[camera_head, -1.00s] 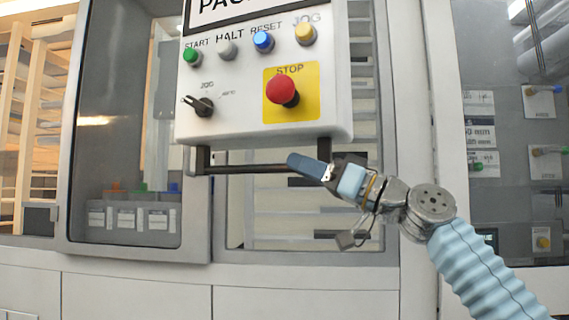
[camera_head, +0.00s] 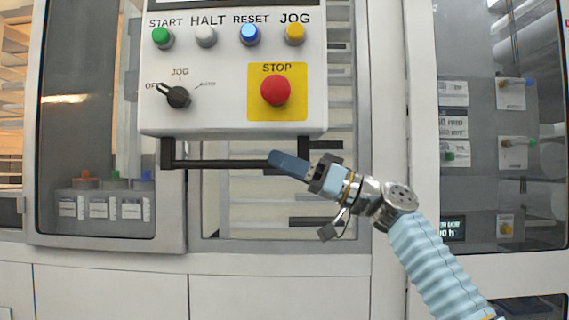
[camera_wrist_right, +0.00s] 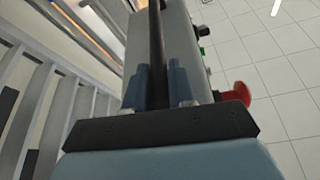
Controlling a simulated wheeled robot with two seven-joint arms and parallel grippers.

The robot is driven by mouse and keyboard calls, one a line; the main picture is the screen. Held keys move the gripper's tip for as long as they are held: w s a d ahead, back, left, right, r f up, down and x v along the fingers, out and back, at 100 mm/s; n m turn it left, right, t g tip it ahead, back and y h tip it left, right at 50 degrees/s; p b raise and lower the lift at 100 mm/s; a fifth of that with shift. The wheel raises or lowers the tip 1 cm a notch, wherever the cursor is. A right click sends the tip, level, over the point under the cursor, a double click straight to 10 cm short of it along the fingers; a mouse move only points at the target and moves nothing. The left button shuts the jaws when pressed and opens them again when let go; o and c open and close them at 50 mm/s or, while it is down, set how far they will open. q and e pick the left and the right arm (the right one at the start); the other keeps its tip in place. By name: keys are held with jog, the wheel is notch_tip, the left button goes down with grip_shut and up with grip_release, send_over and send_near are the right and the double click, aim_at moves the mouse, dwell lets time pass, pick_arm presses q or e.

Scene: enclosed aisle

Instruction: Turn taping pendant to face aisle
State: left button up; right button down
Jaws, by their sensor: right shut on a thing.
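The pendant (camera_head: 215,112) is a light grey control box with green, white, blue and yellow buttons, a black selector knob (camera_head: 176,96) and a red STOP button (camera_head: 275,90) on a yellow plate. It faces me nearly square in the head view. A black handle bar (camera_head: 225,164) runs under it. My right gripper (camera_head: 283,161) is shut on the bar's right part. In the right wrist view the bar (camera_wrist_right: 156,60) passes between the two blue fingers (camera_wrist_right: 157,85), and the red button (camera_wrist_right: 237,94) sticks out at right. My left gripper is not in view.
Behind the pendant is a machine front with a glazed door (camera_head: 100,110) at left. Small bins (camera_head: 102,205) with coloured tops stand behind its glass. A dark panel (camera_head: 500,130) with labels and switches is at right. Tiled floor (camera_wrist_right: 270,50) shows in the right wrist view.

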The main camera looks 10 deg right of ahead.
jog(key=c, duration=1.1)
grip_release()
jog(key=shift+o, duration=0.2)
jog(key=b+v, duration=0.4)
jog(key=v, duration=0.9)
jog(key=shift+d+f, duration=0.2)
jog(key=shift+d, duration=0.1)
